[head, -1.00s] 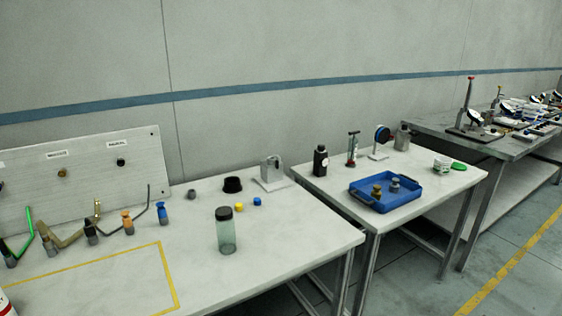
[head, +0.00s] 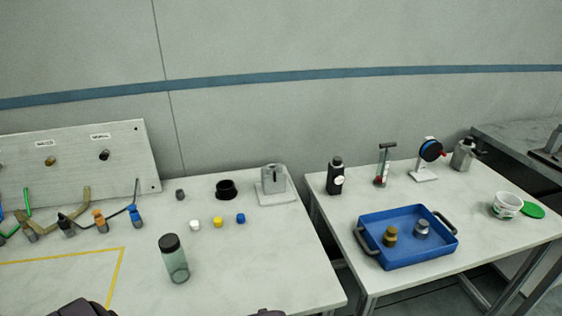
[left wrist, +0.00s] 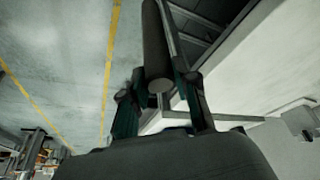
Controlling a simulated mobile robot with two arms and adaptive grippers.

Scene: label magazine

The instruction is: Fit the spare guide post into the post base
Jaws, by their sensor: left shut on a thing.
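My left gripper (left wrist: 162,82) is shut on a dark grey cylinder (left wrist: 156,40), which looks like the spare guide post. The post extends away from the fingers to the top edge of the left wrist view, where its far end is cut off. A grey upright piece on a light square plate (head: 272,187) stands at the back right of the near table; it may be the post base, but I cannot tell for certain.
A black ring (head: 226,189), white, yellow and blue caps and a greenish jar (head: 174,259) stand on the near table (head: 265,250). A labelled board (head: 75,165) stands behind. A blue tray (head: 410,257) with two small metal pieces is on the right table, beyond a gap.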

